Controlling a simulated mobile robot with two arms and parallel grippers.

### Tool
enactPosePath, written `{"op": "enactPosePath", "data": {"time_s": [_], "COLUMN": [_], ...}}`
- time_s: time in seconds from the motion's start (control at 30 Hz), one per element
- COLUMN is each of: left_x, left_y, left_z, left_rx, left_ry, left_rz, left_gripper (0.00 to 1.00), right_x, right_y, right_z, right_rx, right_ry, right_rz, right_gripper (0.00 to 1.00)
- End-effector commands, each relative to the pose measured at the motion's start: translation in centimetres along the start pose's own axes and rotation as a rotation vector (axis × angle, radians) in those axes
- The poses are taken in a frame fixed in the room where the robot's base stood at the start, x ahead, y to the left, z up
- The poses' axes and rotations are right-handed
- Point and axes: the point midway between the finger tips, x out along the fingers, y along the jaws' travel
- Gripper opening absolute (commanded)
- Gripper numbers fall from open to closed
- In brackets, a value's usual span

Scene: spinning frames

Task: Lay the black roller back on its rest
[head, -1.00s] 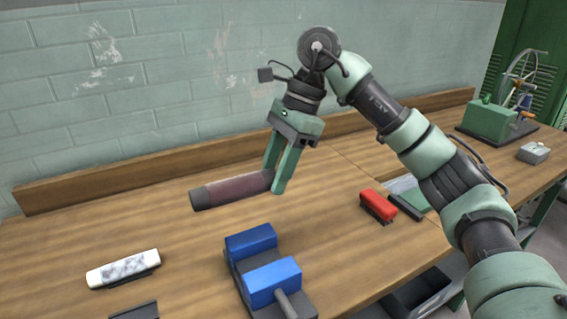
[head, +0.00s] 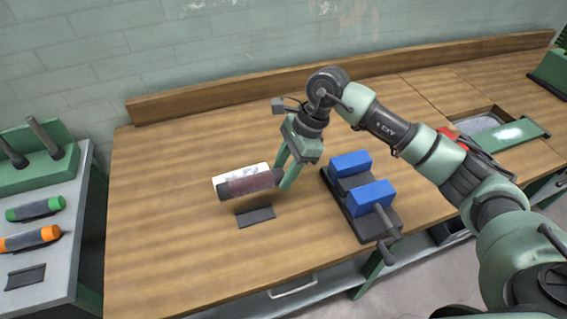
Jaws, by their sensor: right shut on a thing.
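My right gripper (head: 284,178) is shut on one end of a dark roller (head: 249,184). The roller has a reddish-brown middle and black ends, and it is held roughly level, pointing left, apparently above the wooden bench. A dark empty rest (head: 256,216) lies on the bench just in front of and below it in the picture. A second dark empty rest (head: 26,277) lies on the grey side table at the left. A white marbled roller (head: 242,170) is partly hidden behind the held roller. My left gripper is not in view.
A blue-jawed vice (head: 362,195) stands right of the gripper. A green roller (head: 35,209) and an orange roller (head: 30,238) lie on the side table (head: 76,215). A red object (head: 452,141) is partly hidden behind my arm. The bench's left part (head: 150,220) is clear.

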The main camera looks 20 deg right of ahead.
Motion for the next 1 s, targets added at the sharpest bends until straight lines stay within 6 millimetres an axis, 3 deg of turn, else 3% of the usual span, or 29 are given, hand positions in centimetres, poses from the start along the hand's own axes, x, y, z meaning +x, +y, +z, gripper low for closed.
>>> {"op": "enactPosePath", "data": {"time_s": [0.7,1.0], "left_x": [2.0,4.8], "left_y": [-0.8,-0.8], "left_z": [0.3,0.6], "left_rx": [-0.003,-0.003], "left_ry": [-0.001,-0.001], "left_rz": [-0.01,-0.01], "left_gripper": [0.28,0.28], "right_x": [5.2,7.6], "right_y": [0.1,0.0], "right_z": [-2.1,-3.1], "right_rx": [0.0,-0.001], "right_ry": [-0.001,0.0], "right_rz": [0.002,0.0], "right_gripper": [0.0,0.0]}}
